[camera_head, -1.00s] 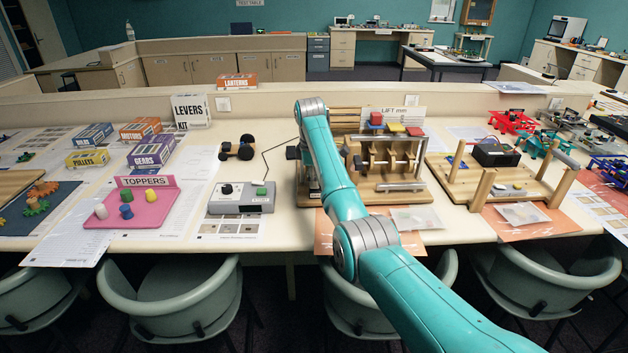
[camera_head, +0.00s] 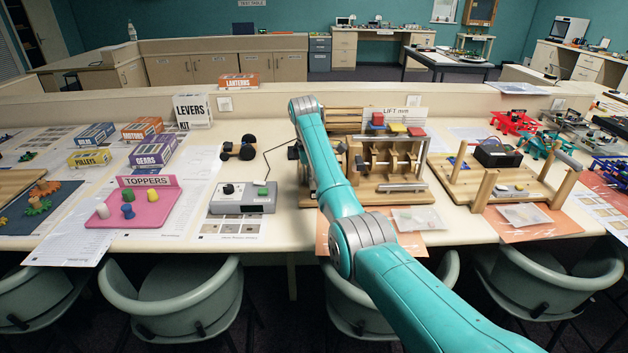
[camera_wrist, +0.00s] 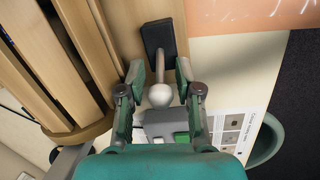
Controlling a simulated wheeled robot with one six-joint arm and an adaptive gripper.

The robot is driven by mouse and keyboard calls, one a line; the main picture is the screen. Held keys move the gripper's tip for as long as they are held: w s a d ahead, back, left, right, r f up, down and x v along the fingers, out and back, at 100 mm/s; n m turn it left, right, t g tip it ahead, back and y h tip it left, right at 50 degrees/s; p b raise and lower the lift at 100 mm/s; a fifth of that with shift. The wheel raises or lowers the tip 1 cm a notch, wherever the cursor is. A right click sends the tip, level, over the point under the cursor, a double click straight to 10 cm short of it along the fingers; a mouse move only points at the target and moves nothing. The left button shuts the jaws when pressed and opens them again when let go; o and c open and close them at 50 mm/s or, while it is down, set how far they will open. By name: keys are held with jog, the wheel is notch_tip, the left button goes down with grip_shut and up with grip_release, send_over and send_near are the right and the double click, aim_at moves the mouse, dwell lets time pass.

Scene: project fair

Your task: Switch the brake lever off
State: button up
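In the wrist view the brake lever (camera_wrist: 160,72) is a pale rod with a round white knob (camera_wrist: 160,95), rising from a dark rectangular base (camera_wrist: 157,38). My gripper (camera_wrist: 159,75) is open, with one finger on each side of the rod and knob. A gap shows between each finger and the lever, so nothing is gripped. In the head view my teal arm covers the lever and most of my gripper, at the left end of the wooden cam rig (camera_head: 385,195).
A grey control box (camera_head: 243,198) with a black knob and green button stands left of the rig; it also shows below the lever in the wrist view (camera_wrist: 155,130). Wooden rig parts (camera_wrist: 60,60) stand close to my left finger. A pink toppers tray (camera_head: 100,213) is further left.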

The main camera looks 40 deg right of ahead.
jog(key=r, duration=0.4)
jog(key=a+r, duration=0.1)
jog(key=r, duration=0.2)
dwell(0.5)
